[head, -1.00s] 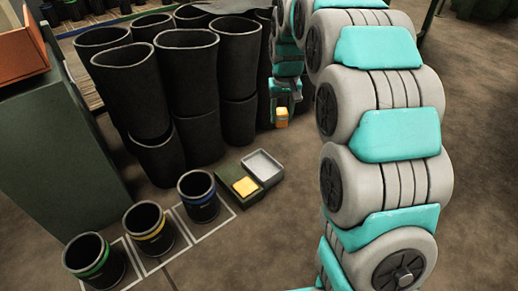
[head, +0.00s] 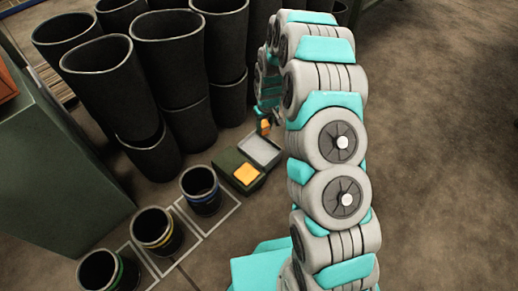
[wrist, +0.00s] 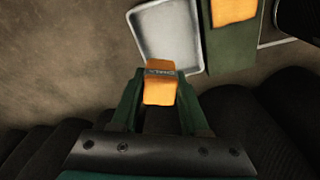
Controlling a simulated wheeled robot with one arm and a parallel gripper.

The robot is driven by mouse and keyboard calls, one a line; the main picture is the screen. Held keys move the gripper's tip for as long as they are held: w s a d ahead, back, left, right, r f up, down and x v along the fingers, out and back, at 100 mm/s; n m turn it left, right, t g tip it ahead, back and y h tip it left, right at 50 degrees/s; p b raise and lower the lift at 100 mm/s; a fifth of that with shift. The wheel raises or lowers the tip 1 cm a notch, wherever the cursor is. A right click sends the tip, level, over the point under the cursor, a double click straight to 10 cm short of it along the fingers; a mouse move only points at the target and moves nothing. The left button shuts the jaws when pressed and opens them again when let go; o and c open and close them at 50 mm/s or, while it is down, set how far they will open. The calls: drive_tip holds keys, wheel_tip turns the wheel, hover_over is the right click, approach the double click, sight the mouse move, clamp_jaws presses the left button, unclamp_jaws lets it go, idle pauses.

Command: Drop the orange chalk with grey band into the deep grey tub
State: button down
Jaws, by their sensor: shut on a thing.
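The orange chalk with a grey band (wrist: 160,86) is held between the two green fingers of my gripper (wrist: 159,92). In the head view the chalk (head: 264,127) shows just beyond the far edge of the grey tub (head: 260,150), above floor level. The grey tub is open and looks empty. In the wrist view the tub (wrist: 165,32) lies ahead of the fingers, and the chalk overlaps its near edge in the picture. My gripper is shut on the chalk, partly hidden behind my arm in the head view.
A dark green box with an orange block (head: 246,174) in it adjoins the tub. Three black cups with coloured bands, one of them blue-banded (head: 200,190), stand in marked squares. Tall black rubber sleeves (head: 160,60) crowd behind and to the left. Bare floor lies right.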

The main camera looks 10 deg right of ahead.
drive_tip(key=shift+f+b, duration=0.6)
drive_tip(key=shift+f, duration=2.25)
drive_tip(key=shift+c, duration=1.7)
unclamp_jaws()
drive_tip(key=shift+s+d+r+p, duration=0.15)
drive_tip(key=shift+s+r, duration=0.1)
drive_tip(key=shift+r, duration=1.7)
drive_tip(key=shift+s+a+r+p, duration=0.15)
drive_tip(key=shift+s+r, duration=0.1)
drive_tip(key=shift+r, duration=1.65)
drive_tip(key=shift+d, duration=0.1)
